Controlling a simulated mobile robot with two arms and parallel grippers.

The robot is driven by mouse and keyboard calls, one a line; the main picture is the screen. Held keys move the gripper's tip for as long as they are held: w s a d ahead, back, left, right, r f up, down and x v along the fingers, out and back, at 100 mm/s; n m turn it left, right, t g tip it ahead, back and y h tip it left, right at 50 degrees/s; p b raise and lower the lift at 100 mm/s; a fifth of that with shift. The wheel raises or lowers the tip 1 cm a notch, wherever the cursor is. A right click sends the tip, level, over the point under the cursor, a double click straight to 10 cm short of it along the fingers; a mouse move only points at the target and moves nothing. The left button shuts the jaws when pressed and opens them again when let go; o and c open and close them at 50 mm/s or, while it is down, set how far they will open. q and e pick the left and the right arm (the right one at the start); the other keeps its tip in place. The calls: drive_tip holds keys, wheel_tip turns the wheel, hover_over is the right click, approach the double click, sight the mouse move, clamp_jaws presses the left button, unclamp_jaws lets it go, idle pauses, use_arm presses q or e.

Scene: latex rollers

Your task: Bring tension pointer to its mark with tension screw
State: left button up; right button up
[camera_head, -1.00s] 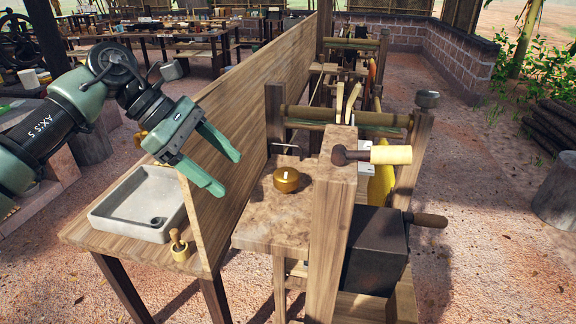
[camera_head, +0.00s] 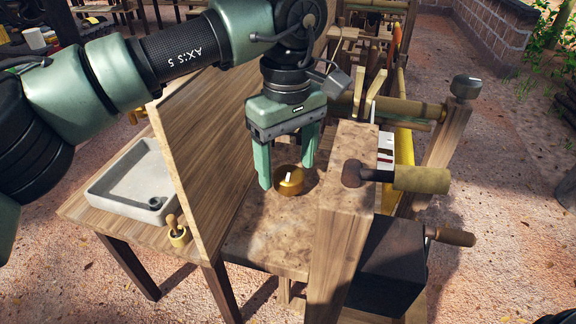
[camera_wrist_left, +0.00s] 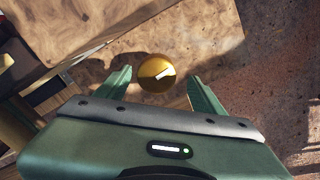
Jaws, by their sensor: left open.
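A round brass knob with a pale line on its top (camera_head: 288,181), which looks like the tension screw, sits on the wooden bench top beside the thick post. My left gripper (camera_head: 286,176) points down at it, open, with one finger on each side. In the left wrist view the brass knob (camera_wrist_left: 157,72) shows between the two fingertips, with a gap on either side. A small white plate with dark and reddish marks (camera_head: 385,150) stands behind the post, partly hidden. I cannot tell whether it carries the tension pointer and mark. My right gripper is not in view.
A tall plank partition (camera_head: 205,150) stands to the left. Beyond it are a grey tray (camera_head: 135,190) and a small brass pot (camera_head: 178,232). A dark box (camera_head: 385,265) sits lower right.

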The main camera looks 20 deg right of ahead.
use_arm(q)
drive_tip(key=shift+w+d+f, duration=0.15)
drive_tip(key=shift+d+f, duration=0.05)
drive_tip(key=shift+f, duration=1)
drive_tip(key=c, duration=1.4)
drive_tip(key=shift+o, duration=0.2)
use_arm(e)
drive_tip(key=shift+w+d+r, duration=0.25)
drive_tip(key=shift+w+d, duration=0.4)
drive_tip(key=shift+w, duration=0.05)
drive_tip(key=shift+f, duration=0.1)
